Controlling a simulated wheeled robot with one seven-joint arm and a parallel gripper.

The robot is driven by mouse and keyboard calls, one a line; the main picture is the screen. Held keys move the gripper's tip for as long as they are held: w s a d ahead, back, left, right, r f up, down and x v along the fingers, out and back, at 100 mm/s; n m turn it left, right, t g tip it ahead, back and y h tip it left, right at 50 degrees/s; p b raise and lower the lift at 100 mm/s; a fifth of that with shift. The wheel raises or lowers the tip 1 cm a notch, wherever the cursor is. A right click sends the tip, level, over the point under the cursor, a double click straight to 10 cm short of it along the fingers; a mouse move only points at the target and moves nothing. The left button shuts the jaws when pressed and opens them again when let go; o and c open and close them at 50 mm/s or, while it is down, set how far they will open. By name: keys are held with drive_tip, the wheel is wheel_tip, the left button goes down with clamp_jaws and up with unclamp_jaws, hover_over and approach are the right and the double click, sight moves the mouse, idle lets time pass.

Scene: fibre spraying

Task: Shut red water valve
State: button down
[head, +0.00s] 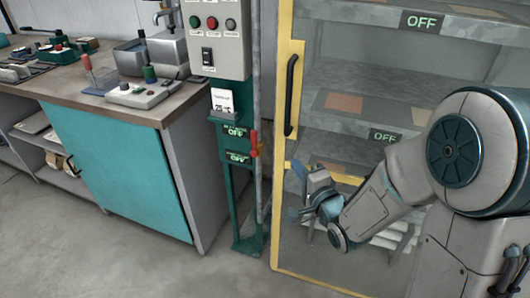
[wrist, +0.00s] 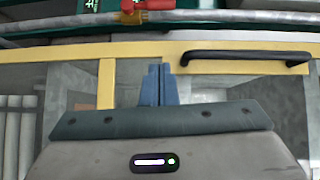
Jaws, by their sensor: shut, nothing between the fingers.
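The red water valve (head: 254,144) is a small red handle on the green post, just left of the yellow-framed cabinet, in the head view. Its handle hangs down beside the OFF labels. It also shows as a red handle (wrist: 145,5) at the top of the wrist view, on a grey pipe, partly cut off by the picture edge. My gripper (head: 298,190) is in front of the cabinet, to the right of the valve and a little lower, apart from it. In the wrist view its blue fingers (wrist: 159,84) are together and empty, pointing toward the yellow frame.
The yellow-framed cabinet (head: 284,85) with a black handle (head: 291,95) stands close beside my gripper. A green post (head: 243,205) carries a control box (head: 217,35) with buttons. A workbench (head: 165,105) with a teal door stands at left. The floor in front is clear.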

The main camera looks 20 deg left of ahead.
drive_tip(key=shift+s+a+f+y, duration=0.1)
drive_tip(key=shift+s+a+y, duration=0.1)
drive_tip(key=shift+a+y, duration=0.2)
drive_tip(key=shift+w, duration=0.1)
approach(254, 144)
drive_tip(key=w+a+r, duration=0.2)
drive_tip(key=w+a, duration=0.1)
drive_tip(key=w, duration=0.2)
drive_tip(key=shift+w, duration=0.4)
drive_tip(key=shift+w+d+r+p, duration=0.1)
drive_tip(key=shift+r+p, duration=0.05)
drive_tip(key=shift+p, duration=0.2)
